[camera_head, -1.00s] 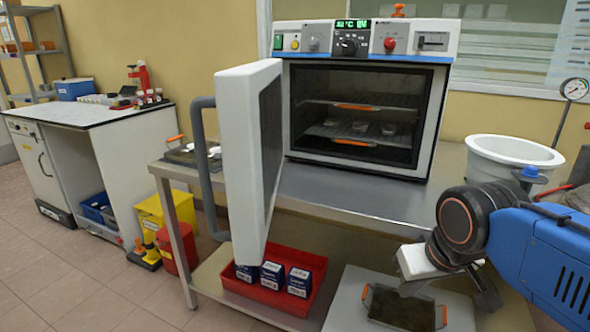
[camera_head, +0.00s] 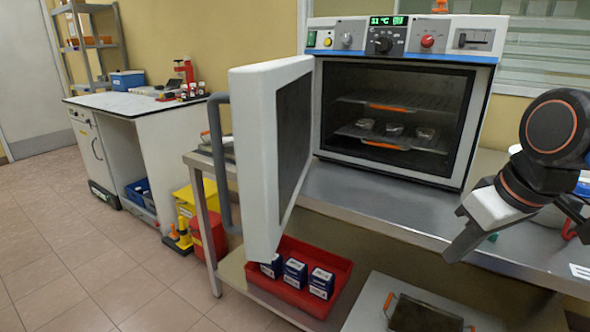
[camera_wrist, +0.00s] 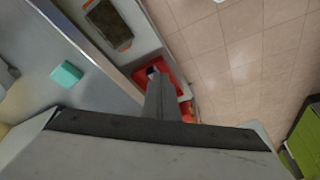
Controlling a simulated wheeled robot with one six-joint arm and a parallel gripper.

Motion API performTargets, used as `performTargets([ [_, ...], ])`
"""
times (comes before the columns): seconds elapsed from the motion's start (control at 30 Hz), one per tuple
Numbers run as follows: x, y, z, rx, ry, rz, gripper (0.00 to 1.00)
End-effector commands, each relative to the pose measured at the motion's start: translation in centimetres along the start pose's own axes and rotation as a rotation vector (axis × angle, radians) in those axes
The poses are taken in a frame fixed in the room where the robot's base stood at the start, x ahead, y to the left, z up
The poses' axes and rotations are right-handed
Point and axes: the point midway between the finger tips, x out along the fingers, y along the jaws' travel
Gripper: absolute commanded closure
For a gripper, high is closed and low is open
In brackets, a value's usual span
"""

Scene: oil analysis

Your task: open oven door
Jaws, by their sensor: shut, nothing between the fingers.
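The oven (camera_head: 395,110) stands on a steel bench. Its white door (camera_head: 262,150) is swung wide open toward the left, with a grey bar handle (camera_head: 221,160) on its outer face. Inside the oven are two wire shelves with orange tabs, and several small dishes sit on the lower one. My gripper (camera_head: 454,254) is at the right, in front of the bench edge, well apart from the door and handle. Its fingers are together and empty. In the wrist view the closed fingers (camera_wrist: 160,95) point away over the bench edge.
A red tray (camera_head: 332,305) with blue-and-white boxes lies on the lower shelf, beside a dark tray with handles (camera_head: 425,314). A white-topped side bench (camera_head: 130,108) and yellow bin (camera_head: 190,200) stand at left. A teal block (camera_wrist: 66,74) lies on the bench.

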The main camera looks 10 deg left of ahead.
Motion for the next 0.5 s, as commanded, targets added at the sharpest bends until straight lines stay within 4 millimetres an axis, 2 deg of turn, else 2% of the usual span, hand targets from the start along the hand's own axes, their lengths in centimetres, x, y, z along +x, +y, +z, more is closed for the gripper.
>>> performTargets([
  [0.03, -0.9, -0.8, -1.6, -0.049, -0.001, -0.021, 1.00],
  [0.17, -4.0, -3.7, -6.0, -0.221, -0.007, -0.090, 1.00],
  [0.3, -7.8, -8.0, -10.8, -0.445, -0.008, -0.179, 1.00],
  [0.5, -12.6, -14.3, -15.8, -0.744, 0.000, -0.297, 1.00],
])
